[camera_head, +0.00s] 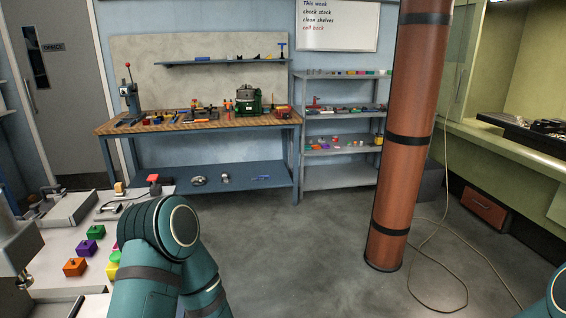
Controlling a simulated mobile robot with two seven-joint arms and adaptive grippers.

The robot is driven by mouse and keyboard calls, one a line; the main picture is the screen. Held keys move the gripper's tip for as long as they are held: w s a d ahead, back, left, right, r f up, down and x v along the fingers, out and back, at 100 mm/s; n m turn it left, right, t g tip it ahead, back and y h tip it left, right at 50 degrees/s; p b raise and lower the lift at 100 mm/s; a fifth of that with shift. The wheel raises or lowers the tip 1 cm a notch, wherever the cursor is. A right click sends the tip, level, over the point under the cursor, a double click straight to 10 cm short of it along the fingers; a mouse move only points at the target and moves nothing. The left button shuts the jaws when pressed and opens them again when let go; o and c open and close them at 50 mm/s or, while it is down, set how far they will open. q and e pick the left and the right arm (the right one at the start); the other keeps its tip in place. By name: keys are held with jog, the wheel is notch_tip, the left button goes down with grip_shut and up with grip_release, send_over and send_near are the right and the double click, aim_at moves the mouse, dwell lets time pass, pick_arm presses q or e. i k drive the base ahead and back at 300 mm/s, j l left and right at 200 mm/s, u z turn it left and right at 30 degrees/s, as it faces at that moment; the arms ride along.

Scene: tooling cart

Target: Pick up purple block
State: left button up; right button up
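The purple block (86,248) sits on the light cart top (58,243) at the lower left of the head view. It lies between a green block (96,232) behind it and an orange block (75,267) in front of it. Its top and near sides show, and nothing touches it that I can see. My teal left arm rises to the right of the blocks and hides part of the cart. Neither gripper shows in this view. Only a bit of my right arm shows at the lower right corner.
A yellow block (112,271) and a pink block (116,245) are beside my arm. A grey metal machine part (18,250) stands at the cart's left. A workbench (200,124), shelves (340,156) and a brown column (408,130) stand beyond. The middle floor is clear, apart from a cable at right.

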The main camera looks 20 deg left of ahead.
aim_at(81, 250)
jog(key=i+u, duration=0.75)
jog(key=i+l+u, duration=0.2)
jog(key=u, duration=0.15)
